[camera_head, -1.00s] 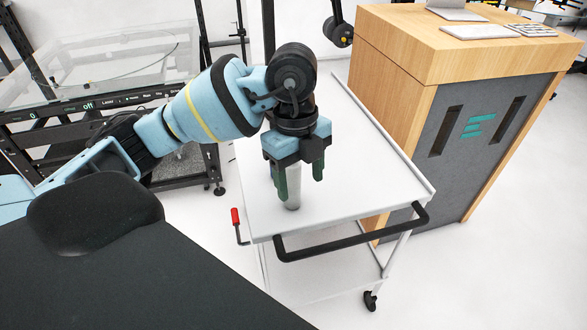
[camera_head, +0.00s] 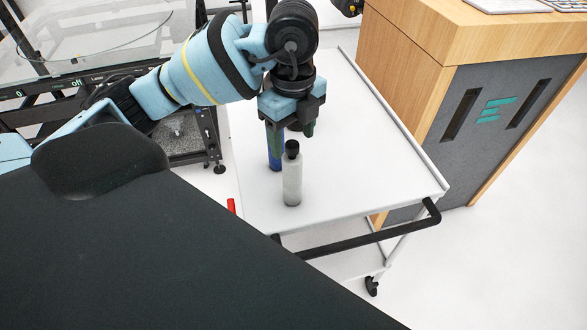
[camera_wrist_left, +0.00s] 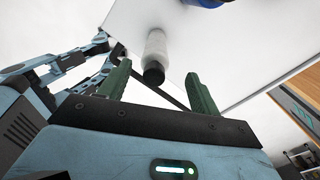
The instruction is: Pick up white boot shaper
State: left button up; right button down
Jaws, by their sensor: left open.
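The white boot shaper (camera_head: 292,180) is a pale bottle-like piece with a black top. It stands upright on the white cart top (camera_head: 345,170), near its front edge. My left gripper (camera_head: 291,137) points down, open and empty, just behind and above the shaper's black top in the head view. In the left wrist view, the shaper (camera_wrist_left: 156,48) shows between and beyond the two green fingers of the open gripper (camera_wrist_left: 157,70). Whether a finger touches it I cannot tell. My right gripper is out of view.
A blue bottle (camera_head: 274,150) stands behind the shaper, partly hidden by my left gripper. A dark handle bar (camera_head: 360,237) runs along the cart's front. A wooden counter (camera_head: 410,65) stands to the right. The cart top's right side is clear.

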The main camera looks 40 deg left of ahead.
aim_at(291, 158)
pick_arm(q)
jog(key=shift+s+f, duration=0.2)
jog(key=shift+f, duration=1.2)
jog(key=shift+s+f, duration=0.15)
jog(key=shift+f, duration=1.25)
jog(key=c, duration=1.3)
